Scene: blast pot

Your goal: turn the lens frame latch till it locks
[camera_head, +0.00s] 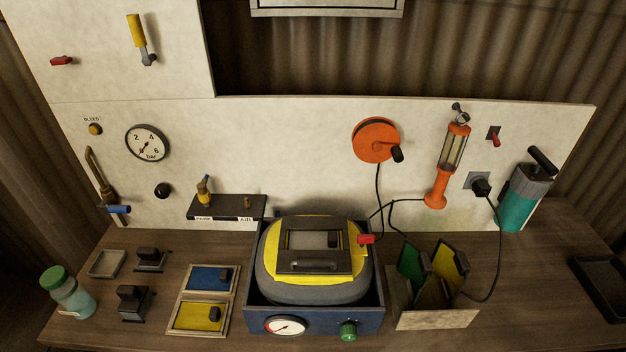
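A grey blast helmet (315,290) sits in a blue box (262,299) at the front middle of the bench. A yellow surround (268,262) is on its upper face, with a dark rectangular lens frame (308,262) on it. A bar-like handle lies along the frame's near edge. Neither of my grippers shows in the head view.
A wooden rack (440,318) with coloured plates stands right of the box. Trays with blue (208,278) and yellow plates lie left. A cable hangs from the orange reel (376,140) behind the helmet. A jar (66,292) stands far left. Bench between rack and black tray (599,284) is clear.

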